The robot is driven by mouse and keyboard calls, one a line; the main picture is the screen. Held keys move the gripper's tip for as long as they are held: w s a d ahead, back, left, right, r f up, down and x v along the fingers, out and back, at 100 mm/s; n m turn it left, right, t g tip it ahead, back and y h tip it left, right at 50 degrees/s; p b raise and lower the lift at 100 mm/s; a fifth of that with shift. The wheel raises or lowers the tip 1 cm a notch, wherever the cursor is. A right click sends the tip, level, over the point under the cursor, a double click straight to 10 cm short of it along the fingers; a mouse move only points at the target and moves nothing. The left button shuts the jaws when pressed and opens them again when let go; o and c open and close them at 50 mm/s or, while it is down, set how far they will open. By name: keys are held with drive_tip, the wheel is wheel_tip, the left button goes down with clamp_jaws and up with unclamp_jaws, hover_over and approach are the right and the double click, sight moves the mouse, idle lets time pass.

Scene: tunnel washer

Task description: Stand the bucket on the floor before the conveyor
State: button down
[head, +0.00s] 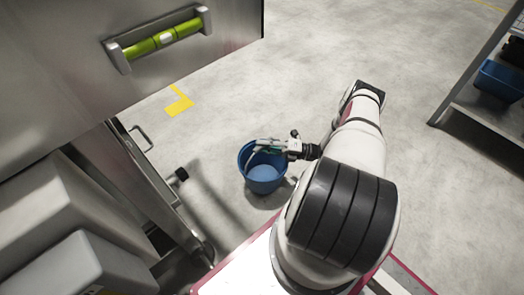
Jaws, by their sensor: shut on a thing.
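The blue bucket (264,181) shows near the middle of the head view, seen from above with its open top up. It looks empty, with a lighter blue bottom. My gripper (258,148) reaches in from the right and is shut on the bucket's far rim. A dark shadow lies beside the bucket on the floor; whether its base touches the floor I cannot tell. I cannot tell for sure which structure is the conveyor; a metal frame (150,180) with a leg and foot stands left of the bucket.
Pale grey boxes (85,265) sit at the lower left. A yellow corner mark (180,103) is on the floor. A shelf with a blue bin (500,80) stands at the right. Floor beyond the bucket is clear.

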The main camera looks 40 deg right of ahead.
drive_tip(key=f, duration=0.1)
drive_tip(key=w+f+b, duration=0.1)
drive_tip(key=f+b, duration=0.1)
drive_tip(key=shift+w+d+f, duration=0.2)
drive_tip(key=shift+w+f, duration=0.05)
drive_tip(key=shift+f, duration=0.05)
drive_tip(key=c, duration=1.5)
unclamp_jaws()
drive_tip(key=shift+f, duration=0.1)
drive_tip(key=v, duration=1.2)
drive_tip(key=shift+s, duration=0.1)
